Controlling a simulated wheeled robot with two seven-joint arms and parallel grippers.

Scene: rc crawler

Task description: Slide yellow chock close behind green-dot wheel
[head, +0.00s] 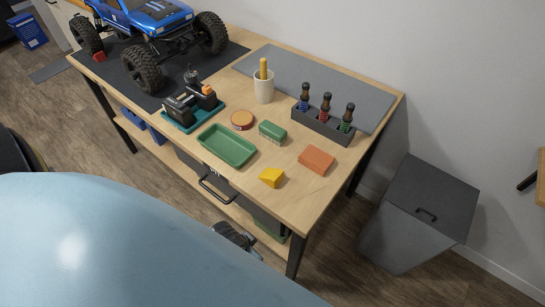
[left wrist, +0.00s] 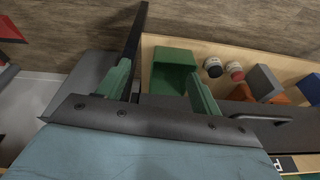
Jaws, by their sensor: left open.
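The yellow chock (head: 271,177) is a small wedge on the wooden table near its front edge. The blue crawler (head: 150,18) stands on a dark mat at the far left. Its black wheels show, including the nearest wheel (head: 144,69); I cannot make out a green dot on any. My left gripper (head: 235,238) is low in front of the table, apart from the chock and mostly hidden by my blue arm. In the left wrist view my left gripper (left wrist: 158,70) is open and empty, its fingers spread. My right gripper is not in view.
A green tray (head: 227,145), an orange block (head: 317,159), a green block (head: 272,131) and a round tin (head: 242,120) lie near the chock. A black rack (head: 322,125) holds tools. In the left wrist view, a green bin (left wrist: 174,72) sits on the shelf below.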

